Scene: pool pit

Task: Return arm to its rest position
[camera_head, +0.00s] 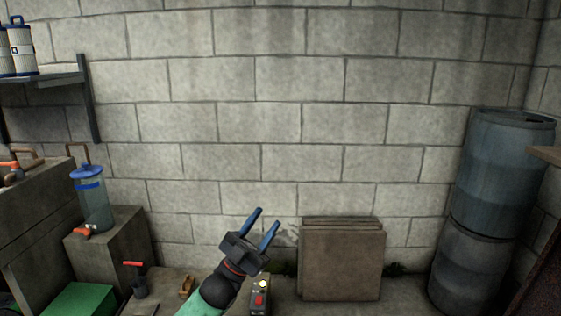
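My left gripper (263,228) is in the lower middle of the head view, at the end of a dark wrist and green arm. Its two blue fingers point up and to the right and stand apart, with nothing between them. The pale block wall is behind it. My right gripper does not show.
A control box (260,297) with a red button and a lit yellow lamp is just below my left gripper. Brown slabs (341,262) lean on the wall to the right. Stacked blue barrels (497,180) stand far right. A clear filter canister (92,204) stands on a block at left.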

